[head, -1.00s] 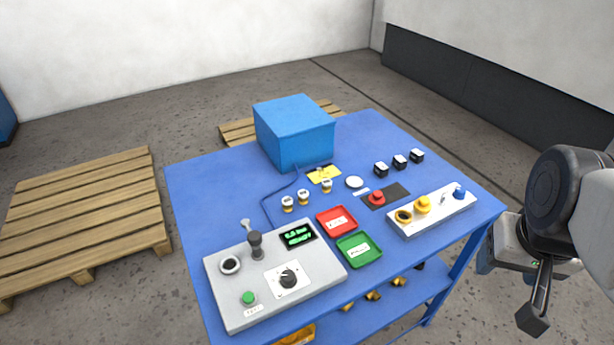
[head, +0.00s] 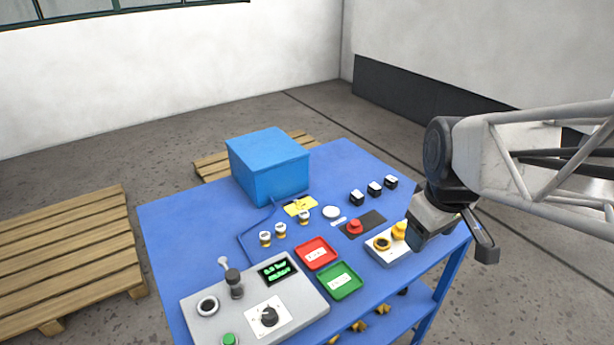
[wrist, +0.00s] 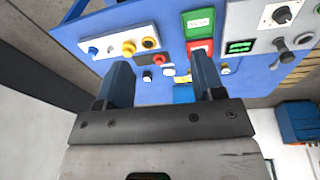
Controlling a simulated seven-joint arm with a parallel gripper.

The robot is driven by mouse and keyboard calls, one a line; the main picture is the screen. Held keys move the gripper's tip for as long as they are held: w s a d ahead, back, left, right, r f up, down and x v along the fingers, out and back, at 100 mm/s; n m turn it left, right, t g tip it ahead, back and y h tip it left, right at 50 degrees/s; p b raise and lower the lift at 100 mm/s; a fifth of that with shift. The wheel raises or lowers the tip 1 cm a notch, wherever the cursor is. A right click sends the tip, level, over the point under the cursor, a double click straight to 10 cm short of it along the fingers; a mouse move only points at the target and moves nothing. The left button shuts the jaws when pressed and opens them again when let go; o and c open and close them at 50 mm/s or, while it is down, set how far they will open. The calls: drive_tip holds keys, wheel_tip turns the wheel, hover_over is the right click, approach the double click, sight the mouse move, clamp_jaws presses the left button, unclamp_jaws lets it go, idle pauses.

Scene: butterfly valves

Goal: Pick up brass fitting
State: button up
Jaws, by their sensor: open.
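Three small fittings with brass-coloured sides and pale tops stand on the blue table, left of its middle: one (head: 265,239), one (head: 280,230) and one (head: 304,217). More brass-coloured pieces (head: 359,326) lie on the lower shelf, partly hidden by the tabletop. I cannot tell which piece is the named brass fitting. My gripper (head: 468,245) is open over the table's right side in the head view, apart from the fittings. The wrist view shows its two fingers spread with nothing held between them (wrist: 161,76).
A blue box (head: 268,165) stands at the table's back. A grey control panel (head: 250,305) is at the front left, beside red (head: 317,254) and green (head: 339,281) trays. Three black-and-white blocks (head: 374,189) and a button panel (head: 385,254), partly behind my gripper, are on the right.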

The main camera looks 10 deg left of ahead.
drive_tip(key=w+a+f+n, duration=0.2)
drive_tip(key=w+a+n, duration=0.4)
drive_tip(key=w+a, duration=0.15)
drive_tip(key=n+g, duration=0.2)
drive_tip(key=n, duration=1.5)
hover_over(264, 235)
drive_tip(key=f, duration=1.5)
drive_tip(key=shift+s+d+f, duration=0.1)
drive_tip(key=shift+s+d, duration=0.1)
drive_tip(key=shift+d, duration=0.2)
drive_tip(key=shift+a+f, duration=0.25)
drive_tip(key=shift+a, duration=0.15)
drive_tip(key=shift+f, duration=0.1)
drive_tip(key=shift+f, duration=1.2)
drive_tip(key=shift+f, duration=0.1)
drive_tip(key=shift+w+f, duration=0.1)
drive_tip(key=shift+f, duration=2.4)
